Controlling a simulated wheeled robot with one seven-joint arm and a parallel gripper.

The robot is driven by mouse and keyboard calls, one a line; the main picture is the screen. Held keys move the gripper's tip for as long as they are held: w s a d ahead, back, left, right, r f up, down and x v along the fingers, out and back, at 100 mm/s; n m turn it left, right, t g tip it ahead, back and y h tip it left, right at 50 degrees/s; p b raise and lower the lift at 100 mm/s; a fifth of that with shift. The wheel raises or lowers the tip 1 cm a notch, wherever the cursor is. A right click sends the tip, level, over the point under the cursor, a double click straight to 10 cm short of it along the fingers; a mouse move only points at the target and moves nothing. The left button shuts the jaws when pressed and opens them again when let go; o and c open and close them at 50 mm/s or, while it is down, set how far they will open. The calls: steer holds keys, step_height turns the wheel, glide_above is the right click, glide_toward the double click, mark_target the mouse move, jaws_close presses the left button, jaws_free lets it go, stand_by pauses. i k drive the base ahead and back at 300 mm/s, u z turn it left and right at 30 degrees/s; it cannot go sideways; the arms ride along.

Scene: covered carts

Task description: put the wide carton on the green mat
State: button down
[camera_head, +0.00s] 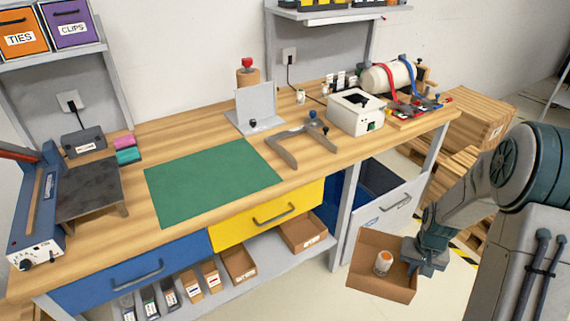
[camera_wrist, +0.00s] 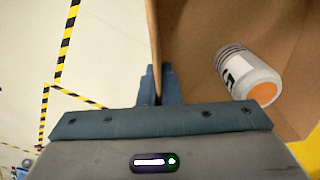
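The wide carton (camera_head: 372,285) is an open, shallow brown cardboard box, held in the air in front of the bench's right end. A white bottle with an orange lid (camera_head: 383,263) is inside it. My gripper (camera_head: 413,262) is at the carton's right side. In the wrist view, my gripper (camera_wrist: 158,86) is shut on one carton wall (camera_wrist: 153,45), with the bottle (camera_wrist: 248,76) lying to the right of that wall. The green mat (camera_head: 212,182) lies flat and bare on the bench top, left of the carton and higher in the head view.
A grey bracket (camera_head: 288,150) and a white device (camera_head: 355,112) stand right of the mat. A dark plate stand (camera_head: 90,190) is left of it. An open drawer (camera_head: 395,205) juts out behind the carton. Small cartons (camera_head: 303,232) sit on the lower shelf.

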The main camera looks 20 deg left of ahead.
mark_target(210, 175)
steer(key=z, duration=1.8)
steer(key=k, duration=1.55)
steer(key=u, duration=1.6)
